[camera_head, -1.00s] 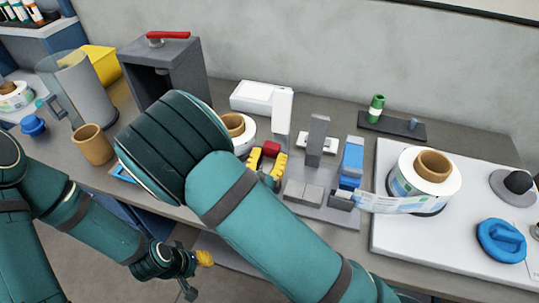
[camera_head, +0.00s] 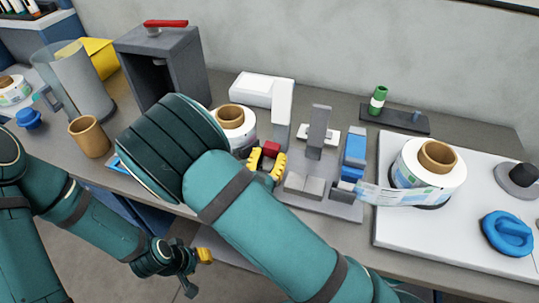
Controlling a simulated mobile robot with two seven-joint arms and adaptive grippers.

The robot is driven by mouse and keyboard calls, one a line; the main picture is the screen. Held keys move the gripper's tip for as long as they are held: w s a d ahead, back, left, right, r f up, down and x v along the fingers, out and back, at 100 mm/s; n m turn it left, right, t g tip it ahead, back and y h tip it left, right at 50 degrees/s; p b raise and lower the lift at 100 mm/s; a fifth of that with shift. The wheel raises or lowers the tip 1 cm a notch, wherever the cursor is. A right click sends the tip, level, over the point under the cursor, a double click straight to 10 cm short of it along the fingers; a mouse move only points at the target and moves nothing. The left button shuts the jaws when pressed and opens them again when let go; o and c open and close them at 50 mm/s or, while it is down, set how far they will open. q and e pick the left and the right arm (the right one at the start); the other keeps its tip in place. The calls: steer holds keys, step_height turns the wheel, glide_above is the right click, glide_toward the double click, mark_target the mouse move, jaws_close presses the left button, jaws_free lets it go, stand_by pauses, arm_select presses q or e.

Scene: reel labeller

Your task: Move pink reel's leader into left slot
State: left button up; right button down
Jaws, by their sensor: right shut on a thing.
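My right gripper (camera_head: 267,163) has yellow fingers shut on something. A small red piece (camera_head: 271,148) shows between them; I cannot tell whether it is held. The leader in its grip is hidden. A white reel with a brown core (camera_head: 231,117) stands just behind, partly covered by my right wrist; no pink shows on it. The grey slot fixture (camera_head: 340,209) is right of the fingers, with a white post (camera_head: 283,108), a grey post (camera_head: 318,130) and a blue post (camera_head: 354,147). The left slot cannot be made out. My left gripper (camera_head: 204,256) hangs low, clear of the table.

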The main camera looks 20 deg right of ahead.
steer(key=shift+f+b, duration=0.45)
steer(key=shift+f, duration=0.3)
steer(key=c, duration=0.5)
jaws_free()
steer(key=shift+c, duration=0.2)
steer(key=v, duration=1.2)
steer(key=shift+r, duration=0.1)
